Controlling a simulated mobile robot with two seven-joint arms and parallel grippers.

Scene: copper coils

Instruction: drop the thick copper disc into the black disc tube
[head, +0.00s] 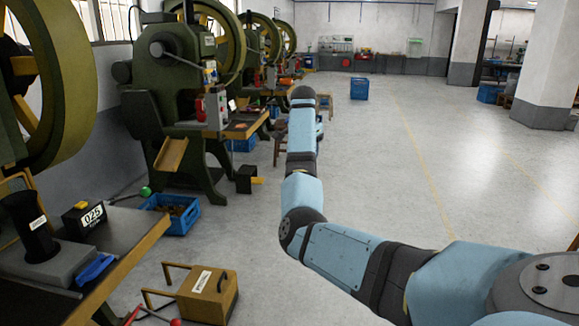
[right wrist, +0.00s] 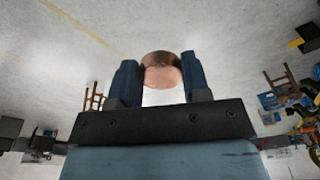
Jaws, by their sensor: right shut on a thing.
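The thick copper disc (right wrist: 162,76) shows in the right wrist view between the two dark fingers of my right gripper (right wrist: 161,70). The fingers are shut on its sides, and it is held in the air over the grey floor. In the head view my right arm reaches forward, and the disc and fingertips cannot be made out there. A black upright tube (head: 25,225) with a white label stands on a grey block on the bench at the lower left, well apart from my right arm. My left gripper is not in view.
A black box marked 025 (head: 85,220) and a blue-handled object (head: 94,268) are beside the tube on the bench (head: 130,232).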

